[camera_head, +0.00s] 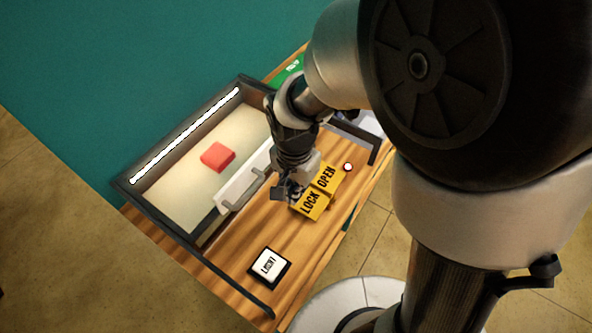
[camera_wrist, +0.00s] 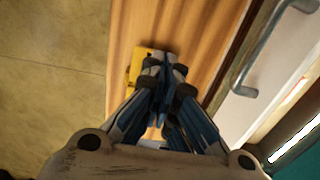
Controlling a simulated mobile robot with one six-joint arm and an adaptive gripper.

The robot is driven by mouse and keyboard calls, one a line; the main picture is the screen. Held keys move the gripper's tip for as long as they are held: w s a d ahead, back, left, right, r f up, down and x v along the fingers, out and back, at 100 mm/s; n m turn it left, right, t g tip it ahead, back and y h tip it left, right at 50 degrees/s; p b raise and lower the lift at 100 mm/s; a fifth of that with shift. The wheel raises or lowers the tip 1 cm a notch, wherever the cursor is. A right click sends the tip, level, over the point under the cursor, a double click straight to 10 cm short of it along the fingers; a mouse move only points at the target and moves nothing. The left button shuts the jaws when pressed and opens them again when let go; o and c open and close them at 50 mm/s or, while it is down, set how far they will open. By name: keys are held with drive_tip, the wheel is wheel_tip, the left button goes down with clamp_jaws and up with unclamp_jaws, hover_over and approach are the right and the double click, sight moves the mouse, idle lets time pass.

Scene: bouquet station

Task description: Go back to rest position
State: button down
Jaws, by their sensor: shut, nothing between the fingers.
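My gripper (camera_head: 289,190) is shut and empty. It points down beside the yellow LOCK/OPEN plate (camera_head: 312,205) on the wooden table (camera_head: 222,255). In the wrist view my closed fingers (camera_wrist: 165,64) overlap the yellow plate (camera_wrist: 134,68) and hide part of it. I cannot tell whether the fingertips touch the plate.
A dark-framed case (camera_head: 163,216) with a lit strip (camera_head: 185,136) holds a red block (camera_head: 217,157). Its white front panel (camera_head: 240,183) has a grey handle (camera_wrist: 246,82). A light switch (camera_head: 269,267) and a small round button (camera_head: 347,167) are on the table.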

idle(0.4)
drive_tip(key=s+d+r+n+t+b, duration=0.4)
drive_tip(key=s+d+r+n+b, duration=0.3)
drive_tip(key=s+d+r, duration=0.3)
drive_tip(key=shift+s+d+n, duration=0.3)
drive_tip(key=shift+s+d, duration=0.45)
drive_tip(key=shift+s, duration=0.3)
drive_tip(key=shift+r, duration=0.1)
